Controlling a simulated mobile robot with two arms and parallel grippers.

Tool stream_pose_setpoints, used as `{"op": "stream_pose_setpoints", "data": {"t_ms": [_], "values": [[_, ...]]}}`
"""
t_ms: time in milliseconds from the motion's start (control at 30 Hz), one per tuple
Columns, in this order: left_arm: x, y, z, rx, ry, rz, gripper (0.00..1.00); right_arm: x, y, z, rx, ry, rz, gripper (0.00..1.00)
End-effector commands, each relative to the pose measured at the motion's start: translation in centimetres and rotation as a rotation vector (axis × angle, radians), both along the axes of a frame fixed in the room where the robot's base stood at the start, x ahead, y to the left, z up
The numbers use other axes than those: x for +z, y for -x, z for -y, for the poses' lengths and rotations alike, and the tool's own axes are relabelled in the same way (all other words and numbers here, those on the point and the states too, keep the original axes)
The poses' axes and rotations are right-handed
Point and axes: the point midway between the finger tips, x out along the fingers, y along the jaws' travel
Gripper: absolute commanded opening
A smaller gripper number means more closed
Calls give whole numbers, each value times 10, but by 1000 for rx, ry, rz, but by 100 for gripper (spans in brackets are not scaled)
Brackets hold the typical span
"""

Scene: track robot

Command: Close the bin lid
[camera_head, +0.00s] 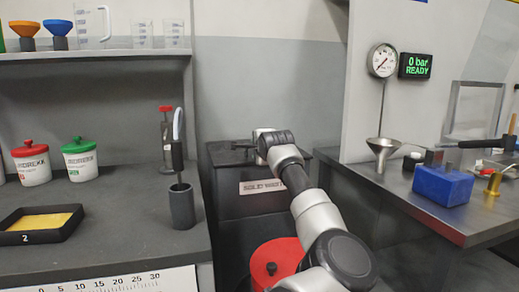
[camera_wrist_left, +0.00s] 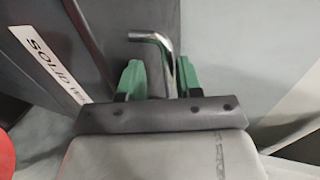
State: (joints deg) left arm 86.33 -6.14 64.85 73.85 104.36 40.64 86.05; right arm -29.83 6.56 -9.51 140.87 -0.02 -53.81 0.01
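The dark bin (camera_head: 232,204) with a white SOLID WASTE label stands between the left counter and the right bench in the head view. My arm crosses the bin's top, so I cannot tell how the lid sits. My left gripper (camera_head: 240,146) is over the bin's top. In the left wrist view its two green fingers (camera_wrist_left: 160,78) are apart. A bent metal rod (camera_wrist_left: 165,48) shows between them, nearer the right finger; contact is unclear. My right gripper is not in view.
A red container lid (camera_head: 272,258) is low in front of the bin, beside my arm. The left counter (camera_head: 130,225) holds jars, a tray and a dark cup. The right bench (camera_head: 400,195) holds a funnel and a blue block (camera_head: 443,187).

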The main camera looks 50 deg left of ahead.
Motion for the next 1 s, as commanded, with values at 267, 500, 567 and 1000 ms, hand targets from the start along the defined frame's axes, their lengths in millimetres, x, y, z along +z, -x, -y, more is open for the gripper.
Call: {"op": "stream_pose_setpoints", "data": {"t_ms": [267, 500, 567, 1000], "values": [[9, 14, 28, -2, 3, 0, 38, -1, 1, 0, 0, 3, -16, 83], [25, 35, 70, -2, -1, 1, 38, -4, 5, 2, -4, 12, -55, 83], [28, 39, 78, -2, 0, 1, 38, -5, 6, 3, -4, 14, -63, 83], [33, 48, 93, 0, 0, 0, 38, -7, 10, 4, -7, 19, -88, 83]]}}
